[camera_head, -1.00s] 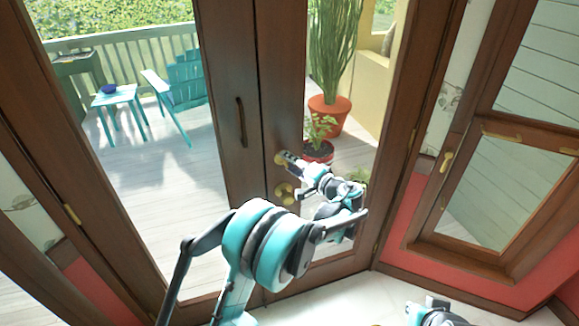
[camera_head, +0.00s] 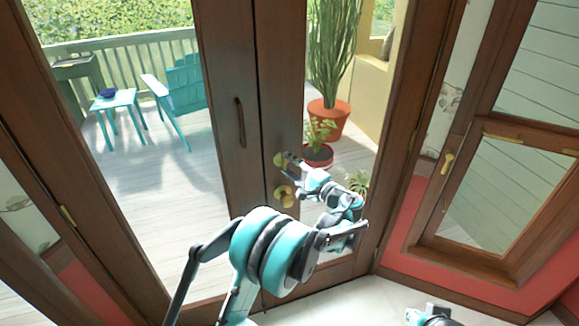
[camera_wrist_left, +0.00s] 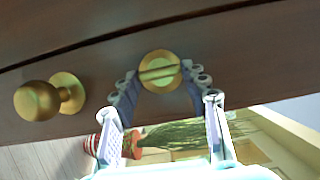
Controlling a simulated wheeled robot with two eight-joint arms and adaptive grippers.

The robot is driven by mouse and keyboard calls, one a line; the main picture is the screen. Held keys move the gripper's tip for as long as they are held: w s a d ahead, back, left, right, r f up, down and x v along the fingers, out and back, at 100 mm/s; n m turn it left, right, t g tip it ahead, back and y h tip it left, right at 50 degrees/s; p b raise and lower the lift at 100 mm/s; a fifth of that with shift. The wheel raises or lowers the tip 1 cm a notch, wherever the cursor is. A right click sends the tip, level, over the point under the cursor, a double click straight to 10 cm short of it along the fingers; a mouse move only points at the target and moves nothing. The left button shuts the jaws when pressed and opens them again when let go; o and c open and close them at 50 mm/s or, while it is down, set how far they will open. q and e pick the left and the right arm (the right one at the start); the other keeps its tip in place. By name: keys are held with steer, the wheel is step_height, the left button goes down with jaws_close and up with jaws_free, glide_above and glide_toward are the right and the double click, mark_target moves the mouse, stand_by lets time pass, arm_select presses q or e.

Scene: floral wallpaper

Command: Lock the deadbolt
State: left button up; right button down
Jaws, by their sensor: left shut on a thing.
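The deadbolt (camera_head: 280,158) is a round gold turn piece on the dark wooden door, above a gold door knob (camera_head: 284,195). The wrist view shows the deadbolt's slotted face (camera_wrist_left: 159,71) between my fingertips, its bar lying nearly level there. My left gripper (camera_head: 291,160) reaches it from the lower right in the head view and is shut on it, one finger at each side. In the wrist view the knob (camera_wrist_left: 37,101) sits to the left, clear of the fingers. My right gripper (camera_head: 430,308) shows only partly at the bottom edge; its jaw state is unclear.
A dark vertical pull handle (camera_head: 240,122) is on the neighbouring door panel. Through the glass are a teal chair (camera_head: 180,90), a small table (camera_head: 117,101) and potted plants (camera_head: 328,118). A window with a brass latch (camera_head: 448,162) is at right. Pale floor lies below.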

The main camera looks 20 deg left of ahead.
arm_select(q)
steer(key=o, duration=1.2)
steer(key=shift+c, duration=0.2)
steer(key=v, duration=1.2)
steer(key=shift+f, duration=0.15)
